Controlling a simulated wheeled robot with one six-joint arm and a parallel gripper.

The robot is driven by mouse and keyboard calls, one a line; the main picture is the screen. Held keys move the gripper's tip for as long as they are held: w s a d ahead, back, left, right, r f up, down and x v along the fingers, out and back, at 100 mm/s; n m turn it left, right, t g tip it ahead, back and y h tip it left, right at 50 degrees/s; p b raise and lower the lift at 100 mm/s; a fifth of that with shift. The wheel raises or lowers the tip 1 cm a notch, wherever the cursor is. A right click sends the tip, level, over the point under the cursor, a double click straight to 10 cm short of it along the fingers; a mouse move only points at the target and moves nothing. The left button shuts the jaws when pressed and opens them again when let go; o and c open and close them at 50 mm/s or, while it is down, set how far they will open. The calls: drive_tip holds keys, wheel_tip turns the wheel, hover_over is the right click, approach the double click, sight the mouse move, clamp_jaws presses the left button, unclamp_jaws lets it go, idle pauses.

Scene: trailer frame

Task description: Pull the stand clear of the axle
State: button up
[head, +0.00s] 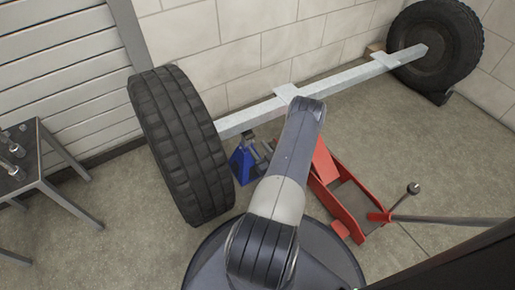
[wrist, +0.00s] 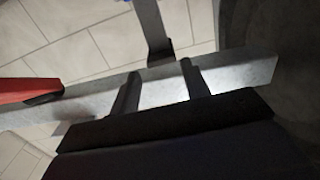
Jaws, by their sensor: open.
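The blue stand (head: 242,164) is on the floor under the axle (head: 250,116), just inside the left wheel. My arm hides part of its right side. In the wrist view, a grey post (wrist: 150,25) with a dark top comes in from the upper edge, with a bit of blue at its far end. The dark top is close to the axle (wrist: 225,78); I cannot tell if they touch. My gripper (wrist: 160,67) is open, with its two fingers apart across the axle and nothing seen between them gripped. The post's dark top lies beyond and between the fingertips.
A red floor jack (head: 350,205) with a long handle stands right of my arm; its red part (wrist: 25,90) shows beside the axle. Tyres (head: 183,145) and (head: 435,50) end the axle. A metal table (head: 35,165) stands at left. Walls close the back.

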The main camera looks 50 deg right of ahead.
sight(246, 132)
drive_tip(key=shift+o, duration=1.4)
drive_tip(key=shift+w, duration=0.25)
drive_tip(key=shift+o, duration=0.7)
drive_tip(key=b+x, duration=0.3)
drive_tip(key=x, duration=0.6)
drive_tip(key=shift+f, duration=0.15)
drive_tip(key=shift+w+d, duration=0.25)
drive_tip(key=shift+w, duration=0.35)
clamp_jaws()
